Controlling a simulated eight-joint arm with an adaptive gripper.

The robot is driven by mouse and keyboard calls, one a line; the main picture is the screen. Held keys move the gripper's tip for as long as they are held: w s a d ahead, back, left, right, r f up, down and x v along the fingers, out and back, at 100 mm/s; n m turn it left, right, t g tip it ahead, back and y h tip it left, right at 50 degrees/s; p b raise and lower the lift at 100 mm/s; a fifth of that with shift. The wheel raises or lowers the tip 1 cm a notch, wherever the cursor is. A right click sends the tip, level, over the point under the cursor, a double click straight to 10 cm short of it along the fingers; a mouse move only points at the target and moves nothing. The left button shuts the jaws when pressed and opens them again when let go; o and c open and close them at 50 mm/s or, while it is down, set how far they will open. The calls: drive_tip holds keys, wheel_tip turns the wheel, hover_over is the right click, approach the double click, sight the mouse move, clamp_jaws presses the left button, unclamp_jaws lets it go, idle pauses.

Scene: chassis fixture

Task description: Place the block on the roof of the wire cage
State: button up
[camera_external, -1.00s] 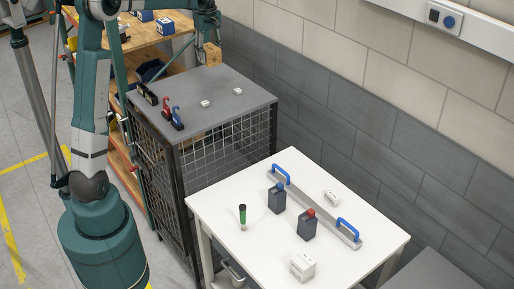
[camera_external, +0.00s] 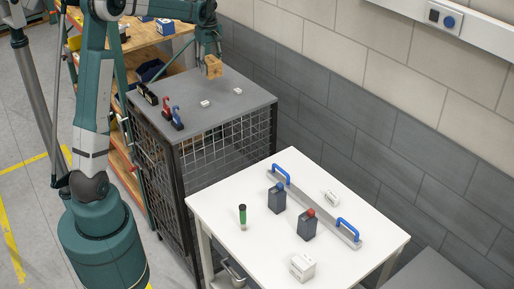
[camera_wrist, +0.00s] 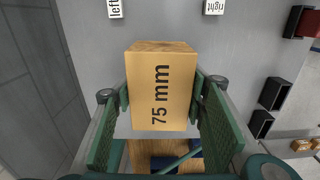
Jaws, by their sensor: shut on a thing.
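The block (camera_external: 213,67) is a wooden cube, marked "75 mm" in the wrist view (camera_wrist: 160,90). My gripper (camera_external: 209,60) is shut on it, with one finger on each side in the wrist view. The wire cage (camera_external: 222,148) has a flat grey roof (camera_external: 225,108) and mesh sides. The block is at the roof's back part in the external view; whether it touches the roof or hangs above it I cannot tell.
Red (camera_external: 167,109), blue (camera_external: 177,122) and black (camera_external: 148,94) items stand along the roof's left edge. A white table (camera_external: 225,205) with bottles and a blue-handled bar stands in front. A wooden shelf (camera_external: 150,50) is behind the cage. The roof's middle is largely clear.

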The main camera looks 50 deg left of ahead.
sight(210, 60)
drive_tip(key=shift+f, duration=2.05)
drive_tip(key=shift+f, duration=0.15)
drive_tip(key=shift+f, duration=1.95)
drive_tip(key=shift+f, duration=0.2)
drive_tip(key=o, duration=1)
drive_tip(key=shift+r, duration=0.25)
wheel_tip(210, 60, up, 12)
